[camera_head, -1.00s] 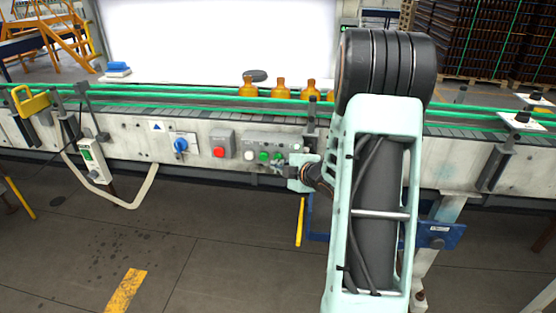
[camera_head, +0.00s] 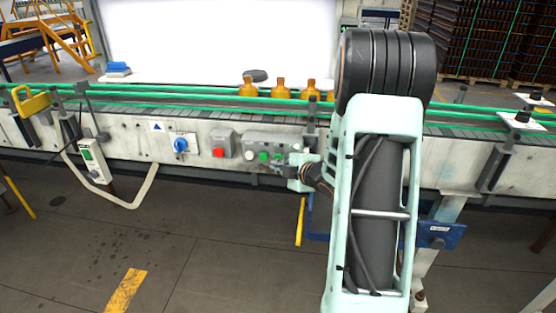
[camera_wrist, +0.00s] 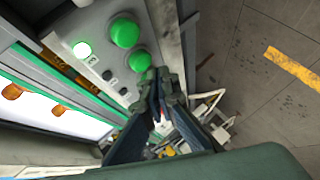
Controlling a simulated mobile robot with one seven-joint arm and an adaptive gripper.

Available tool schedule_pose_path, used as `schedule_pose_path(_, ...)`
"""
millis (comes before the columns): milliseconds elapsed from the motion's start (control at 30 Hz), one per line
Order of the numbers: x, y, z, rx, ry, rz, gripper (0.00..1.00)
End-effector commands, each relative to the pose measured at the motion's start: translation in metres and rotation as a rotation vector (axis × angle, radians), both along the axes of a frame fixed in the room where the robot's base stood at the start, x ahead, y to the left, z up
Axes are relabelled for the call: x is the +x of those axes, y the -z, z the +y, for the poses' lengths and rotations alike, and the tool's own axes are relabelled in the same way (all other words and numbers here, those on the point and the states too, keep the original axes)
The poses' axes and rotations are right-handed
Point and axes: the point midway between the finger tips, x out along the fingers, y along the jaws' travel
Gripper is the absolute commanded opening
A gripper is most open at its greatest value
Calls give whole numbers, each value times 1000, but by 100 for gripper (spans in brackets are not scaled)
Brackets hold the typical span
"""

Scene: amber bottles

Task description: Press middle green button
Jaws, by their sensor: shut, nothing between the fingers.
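The grey control panel (camera_head: 270,146) on the conveyor's front carries a white button (camera_head: 249,155), a middle green button (camera_head: 263,156) and another green button (camera_head: 277,157) to its right. The other green button (camera_wrist: 140,61) is nearer my gripper (camera_wrist: 160,86). My gripper is shut and empty, with its fingertips just below that nearer button in the picture. Contact cannot be told. In the head view, my gripper (camera_head: 286,171) is at the panel's lower right, partly hidden by my arm.
A red button (camera_head: 220,144) and a blue rotary switch (camera_head: 181,145) sit left of the panel. A lit green lamp (camera_wrist: 82,50) shows beside the buttons. Amber bottles (camera_head: 279,88) stand on the conveyor behind green rails. The floor in front is clear.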

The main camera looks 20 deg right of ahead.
Motion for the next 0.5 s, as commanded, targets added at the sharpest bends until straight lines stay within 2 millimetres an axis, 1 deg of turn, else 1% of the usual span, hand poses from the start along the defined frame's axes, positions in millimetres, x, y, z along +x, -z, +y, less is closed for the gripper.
schedule_pose_path(267,7,0,-5,-1,0,0,0)
schedule_pose_path(500,7,0,-5,0,0,0,0)
